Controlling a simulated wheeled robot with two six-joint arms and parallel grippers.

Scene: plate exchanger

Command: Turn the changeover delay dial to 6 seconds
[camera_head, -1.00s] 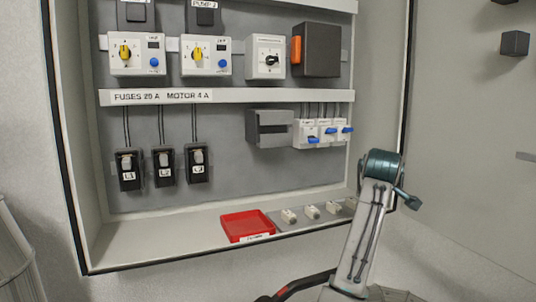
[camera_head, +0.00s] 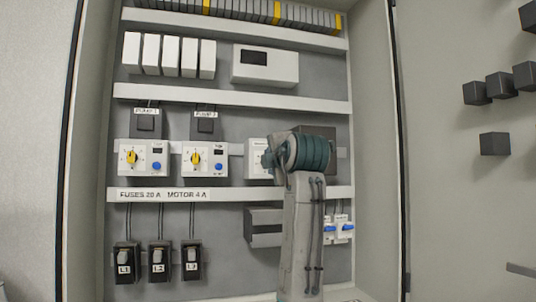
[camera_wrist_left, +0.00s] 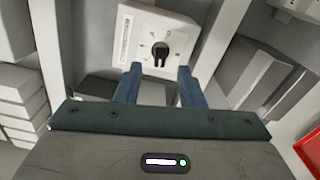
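The changeover delay dial is a black knob (camera_wrist_left: 160,54) on a white square plate in the left wrist view, with small marks around it that are too small to read. My left gripper (camera_wrist_left: 159,70) is open, its two blue fingers apart and pointing at the plate. The knob shows between and just beyond the fingertips; I cannot tell whether they touch it. In the head view the dial's white box (camera_head: 257,151) is mostly covered by one of my arms, which hides the knob. My right gripper is not in view.
Left of the dial are two white units with yellow knobs (camera_head: 132,157) (camera_head: 195,158). Below are black fuse holders (camera_head: 158,258), a grey block (camera_head: 262,226) and blue-levered breakers (camera_head: 338,228). A red tray (camera_wrist_left: 309,150) is at the wrist view's right edge.

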